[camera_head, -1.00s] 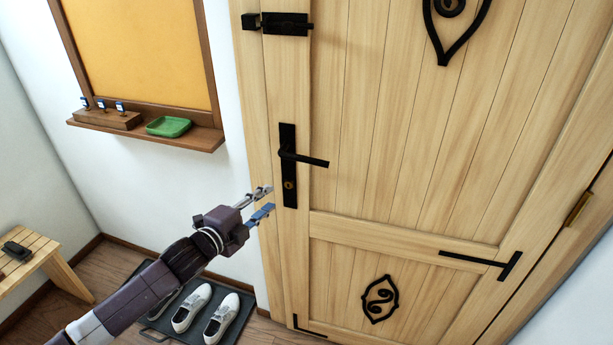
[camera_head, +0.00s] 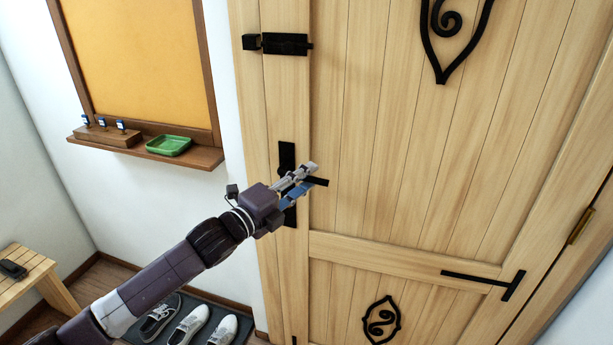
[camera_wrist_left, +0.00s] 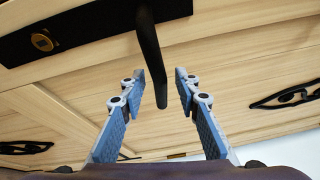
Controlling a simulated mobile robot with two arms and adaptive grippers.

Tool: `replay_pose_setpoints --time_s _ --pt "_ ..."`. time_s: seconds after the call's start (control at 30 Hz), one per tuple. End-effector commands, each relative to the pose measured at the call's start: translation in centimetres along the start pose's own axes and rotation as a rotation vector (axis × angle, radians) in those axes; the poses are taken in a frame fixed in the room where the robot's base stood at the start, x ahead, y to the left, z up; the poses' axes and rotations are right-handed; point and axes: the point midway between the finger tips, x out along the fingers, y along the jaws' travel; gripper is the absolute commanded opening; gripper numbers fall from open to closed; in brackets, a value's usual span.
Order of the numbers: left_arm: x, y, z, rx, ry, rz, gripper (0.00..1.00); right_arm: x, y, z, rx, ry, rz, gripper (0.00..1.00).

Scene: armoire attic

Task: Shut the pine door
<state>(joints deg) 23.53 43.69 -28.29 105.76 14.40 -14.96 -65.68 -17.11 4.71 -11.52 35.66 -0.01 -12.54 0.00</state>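The pine door (camera_head: 400,150) fills the right of the head view, with its planks, black fittings and a brass hinge (camera_head: 581,226) at the right. Its black lever handle (camera_head: 319,182) sits on a dark plate (camera_head: 286,153). My left gripper (camera_head: 309,177) is at the handle and partly hides it. In the left wrist view the lever (camera_wrist_left: 150,55) runs between the two open fingers (camera_wrist_left: 159,88), with a gap on each side. Whether the door is fully against its frame is unclear. My right gripper is not in view.
A black bolt (camera_head: 285,44) is above the handle. A wall board's wooden ledge (camera_head: 190,157) at left holds a green tray (camera_head: 168,145). Shoes (camera_head: 189,325) on a dark mat lie below my arm. A wooden bench (camera_head: 22,280) stands at lower left.

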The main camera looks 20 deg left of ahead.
Motion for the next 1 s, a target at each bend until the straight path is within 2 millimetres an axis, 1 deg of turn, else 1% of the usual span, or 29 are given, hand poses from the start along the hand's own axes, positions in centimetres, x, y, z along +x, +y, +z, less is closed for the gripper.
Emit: replay_pose_setpoints --time_s 0.1,0.37,0.63,1.0 --pt "0.52 -0.05 0.04 0.000 -0.001 0.000 0.30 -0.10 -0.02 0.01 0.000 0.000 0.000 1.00" --pt "0.59 0.01 0.00 0.000 0.000 0.000 0.30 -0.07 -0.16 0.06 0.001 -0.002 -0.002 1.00" --pt "0.57 0.00 0.00 0.000 0.000 0.000 0.00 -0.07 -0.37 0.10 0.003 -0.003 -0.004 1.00" --pt "0.56 -0.03 0.03 0.002 0.000 0.000 0.00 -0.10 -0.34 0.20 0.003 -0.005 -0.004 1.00"
